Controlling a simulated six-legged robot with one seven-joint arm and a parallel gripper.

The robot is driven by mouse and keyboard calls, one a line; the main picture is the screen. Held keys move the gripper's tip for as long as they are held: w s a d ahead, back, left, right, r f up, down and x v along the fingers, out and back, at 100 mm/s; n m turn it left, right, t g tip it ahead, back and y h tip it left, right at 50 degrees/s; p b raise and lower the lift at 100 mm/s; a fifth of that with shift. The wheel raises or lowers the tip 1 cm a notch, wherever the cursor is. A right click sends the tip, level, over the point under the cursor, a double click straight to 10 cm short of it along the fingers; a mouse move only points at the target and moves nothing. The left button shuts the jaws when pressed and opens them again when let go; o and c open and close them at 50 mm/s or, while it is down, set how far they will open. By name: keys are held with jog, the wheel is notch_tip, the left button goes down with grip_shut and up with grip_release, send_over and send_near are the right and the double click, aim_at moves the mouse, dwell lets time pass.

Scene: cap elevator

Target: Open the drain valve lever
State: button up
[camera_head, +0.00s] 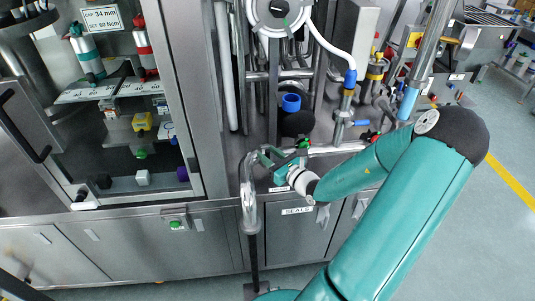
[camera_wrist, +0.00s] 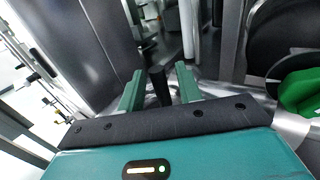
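My gripper (camera_head: 268,157) is at the front edge of the steel machine, above the cabinet fronts. In the wrist view its two green fingers (camera_wrist: 159,84) are apart. A short dark upright bar (camera_wrist: 159,85) stands between them, with a gap visible on each side. It may be the drain valve lever; no label confirms this. In the head view a black bar (camera_head: 290,160) shows beside the fingers, partly hidden by my gripper. A blue lever (camera_head: 361,123) sits on a pipe valve farther right, away from my gripper.
A glass-fronted cabinet (camera_head: 130,100) is at left. Open floor (camera_head: 450,240) lies at right.

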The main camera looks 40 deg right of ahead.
jog(key=shift+w, duration=0.5)
grip_shut()
jog(key=shift+s+d+f+m+t+h, duration=0.45)
jog(key=shift+d+m+t+h, duration=0.25)
jog(key=shift+m, duration=1.25)
jog(key=shift+s+d+f+m+t+h, duration=0.35)
jog(key=shift+s+d+m+t+h, duration=0.35)
jog(key=shift+m, duration=1.3)
jog(key=shift+s+d+f+m+t+h, duration=0.25)
jog(key=shift+d+f+m+t+h, duration=0.45)
jog(key=shift+m, duration=1.25)
jog(key=shift+a+r+t, duration=0.15)
jog(key=shift+r+t, duration=0.15)
jog(key=shift+h, duration=0.3)
